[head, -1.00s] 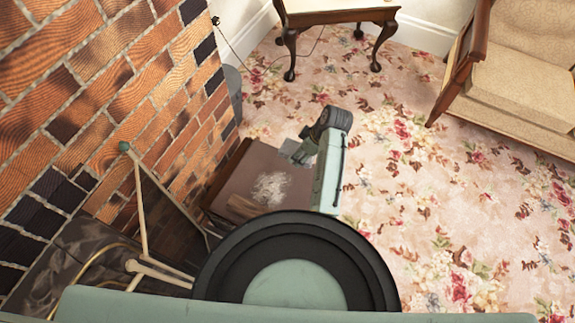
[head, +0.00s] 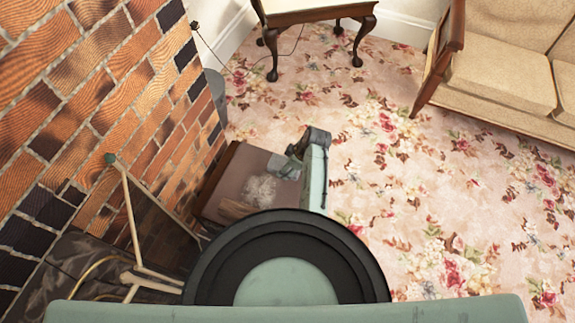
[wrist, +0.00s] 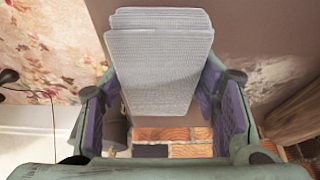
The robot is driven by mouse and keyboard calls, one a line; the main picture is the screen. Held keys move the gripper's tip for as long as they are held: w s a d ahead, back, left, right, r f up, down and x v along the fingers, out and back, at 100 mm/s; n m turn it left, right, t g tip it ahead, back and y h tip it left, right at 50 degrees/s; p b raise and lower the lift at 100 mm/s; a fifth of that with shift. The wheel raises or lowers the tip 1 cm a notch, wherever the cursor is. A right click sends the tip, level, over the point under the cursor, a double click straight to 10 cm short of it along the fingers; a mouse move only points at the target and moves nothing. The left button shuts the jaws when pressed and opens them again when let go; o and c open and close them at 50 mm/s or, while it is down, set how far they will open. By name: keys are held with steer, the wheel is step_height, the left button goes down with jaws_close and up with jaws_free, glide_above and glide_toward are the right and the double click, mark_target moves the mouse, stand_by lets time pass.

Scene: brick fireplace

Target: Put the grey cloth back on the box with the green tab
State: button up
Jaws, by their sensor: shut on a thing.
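The grey cloth (wrist: 160,60) is a folded, woven pad that fills the upper middle of the wrist view. My gripper (wrist: 163,105) is shut on it, with one finger on each side. In the head view my gripper (head: 296,158) and the cloth (head: 284,167) are small, over the far right part of a brown box-like thing (head: 228,172). Its flat top has a pale worn patch. It also shows behind the cloth in the wrist view (wrist: 245,25). I see no green tab on it, and I cannot tell whether the cloth touches it.
A brick wall (head: 60,110) stands at the left, with a folding screen or frame (head: 160,215) before it. A wooden table (head: 315,10) is at the back and a beige sofa (head: 500,70) at the right. Floral carpet (head: 400,190) lies clear on the right.

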steer(key=o, duration=1.1)
steer(key=shift+f, duration=0.1)
steer(key=v, duration=1.2)
steer(key=shift+b, duration=0.45)
steer(key=shift+s+d, duration=0.1)
steer(key=shift+s, duration=0.05)
